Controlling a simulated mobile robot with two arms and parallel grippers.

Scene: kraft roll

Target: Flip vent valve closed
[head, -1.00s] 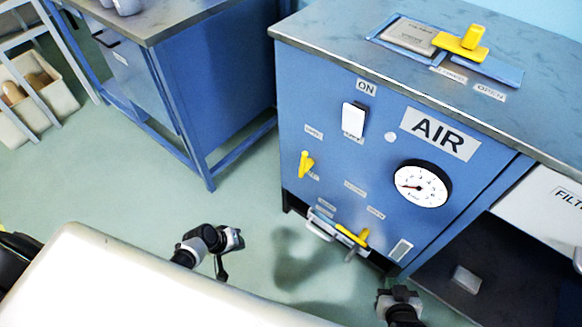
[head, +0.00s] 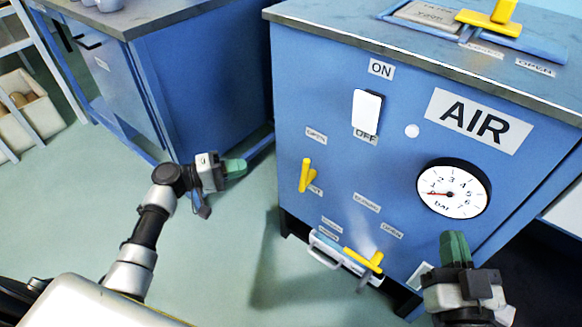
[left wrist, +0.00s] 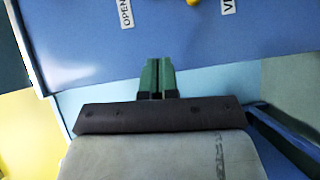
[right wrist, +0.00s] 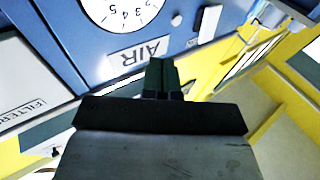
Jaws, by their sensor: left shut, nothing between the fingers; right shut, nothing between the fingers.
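The vent valve is a small yellow lever (head: 305,176) on the left of the blue AIR cabinet's front. Its handle stands roughly upright, below a label reading OPEN (head: 316,135); the label under it is partly hidden. In the left wrist view only the tip of a yellow part (left wrist: 193,2) shows, between OPEN and a cut-off label starting with V. My left gripper (head: 238,168) is shut and empty, left of the lever and apart from it. My right gripper (head: 455,248) is shut and empty, below the pressure gauge (head: 454,188).
A white ON/OFF switch (head: 367,111) is on the cabinet front (head: 310,85). A second yellow lever (head: 363,260) sits low by a metal bar handle. A yellow handle (head: 490,20) is on top. Another blue cabinet (head: 200,90) stands at left; green floor lies between.

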